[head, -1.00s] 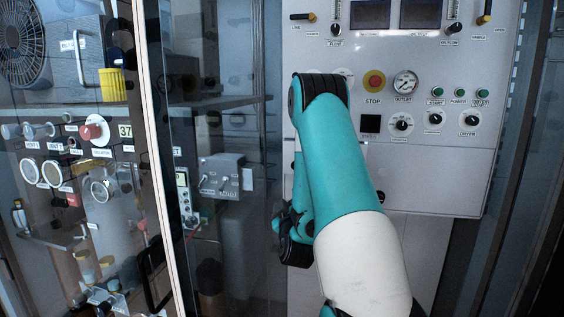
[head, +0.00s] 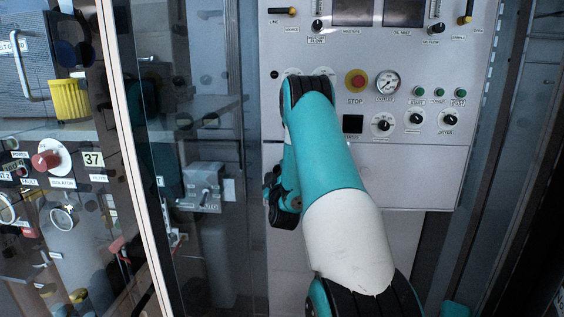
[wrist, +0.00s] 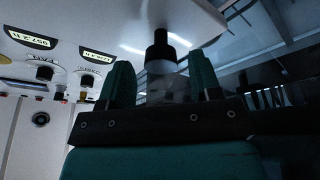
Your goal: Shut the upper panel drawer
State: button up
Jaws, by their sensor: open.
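A tall white panel (head: 390,180) stands behind my arm in the head view, with a seam across it below the dials. I cannot tell for sure which part of it is the upper drawer, or how far out it stands. In the wrist view my gripper (wrist: 162,74) is open, its two teal fingers apart. A black knob (wrist: 160,48) on a white plate (wrist: 188,14) shows between and beyond the fingers. I cannot tell whether they touch it. In the head view my arm hides the fingers.
A red stop button (head: 357,80), a gauge (head: 388,82) and several black knobs sit on the panel. A glass door edge (head: 140,160) stands left of it.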

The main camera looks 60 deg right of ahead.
jog(key=shift+x, duration=1)
jog(key=shift+s, duration=0.1)
jog(key=shift+c, duration=0.2)
grip_shut()
jog(key=d, duration=0.1)
jog(key=w+d, duration=0.1)
jog(key=d, duration=0.1)
jog(key=shift+w+d, duration=0.1)
jog(key=shift+w, duration=0.1)
jog(key=shift+w+d, duration=0.2)
jog(key=shift+r, duration=0.15)
jog(key=shift+o, duration=0.2)
grip_release()
jog(key=shift+d, duration=0.1)
